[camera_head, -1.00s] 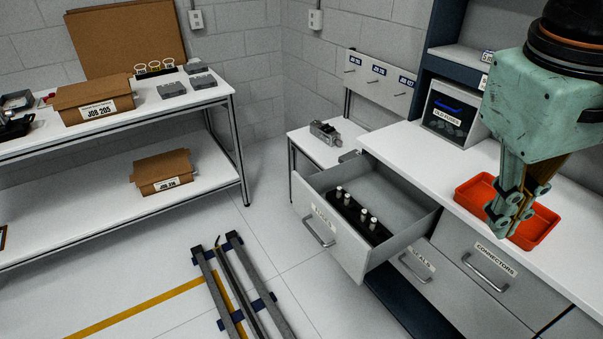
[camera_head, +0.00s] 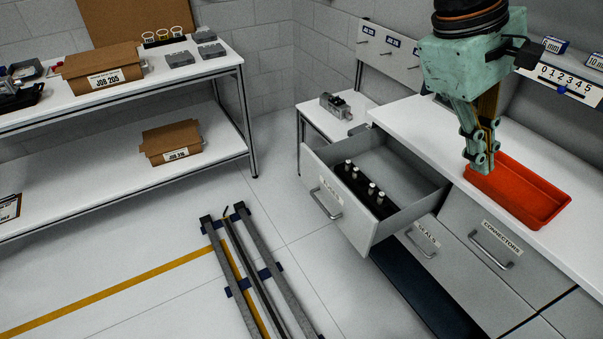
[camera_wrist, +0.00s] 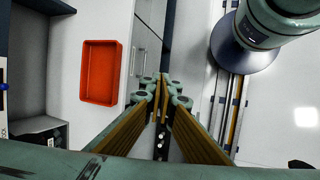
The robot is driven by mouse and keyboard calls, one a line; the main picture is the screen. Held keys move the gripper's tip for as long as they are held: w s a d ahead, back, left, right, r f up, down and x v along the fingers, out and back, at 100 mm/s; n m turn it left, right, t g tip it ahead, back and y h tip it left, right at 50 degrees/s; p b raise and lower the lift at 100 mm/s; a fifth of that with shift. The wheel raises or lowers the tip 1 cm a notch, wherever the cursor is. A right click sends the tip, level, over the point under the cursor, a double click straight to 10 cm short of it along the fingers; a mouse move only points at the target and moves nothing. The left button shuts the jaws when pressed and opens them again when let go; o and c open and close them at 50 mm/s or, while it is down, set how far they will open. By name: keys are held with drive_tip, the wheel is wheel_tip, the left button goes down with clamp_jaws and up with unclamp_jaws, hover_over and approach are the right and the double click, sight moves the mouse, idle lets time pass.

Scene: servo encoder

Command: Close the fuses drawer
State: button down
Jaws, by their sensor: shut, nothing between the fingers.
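The fuses drawer (camera_head: 328,203) is pulled well out of the grey cabinet, its label hard to read and a bar handle (camera_head: 326,204) on its front. A black holder with several white-topped fuses (camera_head: 366,190) stands inside it. My gripper (camera_head: 481,168) is shut and empty, pointing down above the worktop beside the red tray, to the right of the open drawer and apart from it. In the wrist view my gripper (camera_wrist: 162,80) shows its fingers together, with the black fuse holder (camera_wrist: 160,139) partly hidden beyond them.
The red tray (camera_head: 530,194) lies on the white worktop (camera_head: 418,130). The seals drawer (camera_head: 422,244) and connectors drawer (camera_head: 490,248) are shut. Grey rails (camera_head: 246,270) lie on the floor at front left. A shelf table (camera_head: 215,75) with boxes stands at the left.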

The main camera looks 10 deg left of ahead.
drive_tip(key=w+a+f+n+t+h+p, duration=0.1)
drive_tip(key=w+a+f+n+h, duration=0.3)
drive_tip(key=w+a+f, duration=0.55)
drive_tip(key=w+a+f+n+t+h, duration=0.25)
drive_tip(key=w+a+f+n, duration=0.35)
drive_tip(key=w+a, duration=0.65)
drive_tip(key=w+a+f+n+t+h+p, duration=0.1)
drive_tip(key=w+a+f+n+t+h, duration=0.2)
drive_tip(key=a+f, duration=0.95)
drive_tip(key=n+t, duration=0.5)
drive_tip(key=n, duration=0.1)
approach(305, 170)
drive_tip(key=s+d+v, duration=0.1)
drive_tip(key=v, duration=0.6)
drive_tip(key=shift+a+r+y+p, duration=0.25)
drive_tip(key=shift+r+y+p, duration=0.05)
drive_tip(key=shift+r+y, duration=0.15)
drive_tip(key=shift+w, duration=0.15)
drive_tip(key=shift+b+x, duration=1.2)
drive_tip(key=shift+x, duration=5.75)
drive_tip(key=shift+r, duration=0.1)
